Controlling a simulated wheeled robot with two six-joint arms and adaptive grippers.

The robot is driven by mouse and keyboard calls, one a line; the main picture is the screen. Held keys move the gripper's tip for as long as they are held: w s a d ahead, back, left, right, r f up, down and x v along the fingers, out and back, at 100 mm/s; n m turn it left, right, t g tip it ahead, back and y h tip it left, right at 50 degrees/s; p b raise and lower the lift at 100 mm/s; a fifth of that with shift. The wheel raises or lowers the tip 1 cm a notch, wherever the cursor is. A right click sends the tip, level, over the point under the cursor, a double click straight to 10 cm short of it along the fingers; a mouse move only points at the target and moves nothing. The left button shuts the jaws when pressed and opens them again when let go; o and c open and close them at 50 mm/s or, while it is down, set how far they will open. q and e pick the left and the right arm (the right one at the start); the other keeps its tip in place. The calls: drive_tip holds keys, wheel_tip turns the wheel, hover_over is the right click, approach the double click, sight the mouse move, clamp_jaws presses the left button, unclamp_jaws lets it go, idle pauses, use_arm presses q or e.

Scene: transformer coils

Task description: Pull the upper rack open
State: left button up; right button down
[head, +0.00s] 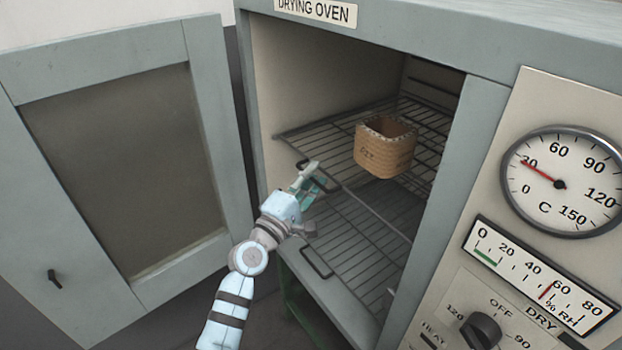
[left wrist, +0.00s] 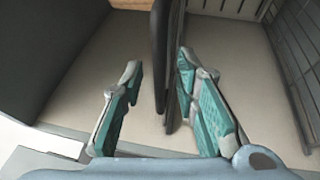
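The upper rack (head: 322,136) is a dark wire shelf inside the open drying oven. A tan, woven-looking square coil (head: 384,150) marked with dark lettering stands on it. My left gripper (head: 308,179) is at the rack's front edge, by its dark handle (head: 327,185). In the left wrist view the teal-padded fingers of the left gripper (left wrist: 159,66) stand apart, with the dark handle bar (left wrist: 160,50) between them, nearer the right finger. I see a gap on the left side of the bar. My right gripper is in no view.
A lower rack with its own handle (head: 318,264) lies below. The oven door (head: 124,160) stands wide open at the left. The panel with the dial (head: 560,184) and knob (head: 481,330) is at the right. The space before the oven opening is free except for my arm.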

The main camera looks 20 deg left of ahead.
use_arm(q)
drive_tip(key=shift+c, duration=0.6)
clamp_jaws()
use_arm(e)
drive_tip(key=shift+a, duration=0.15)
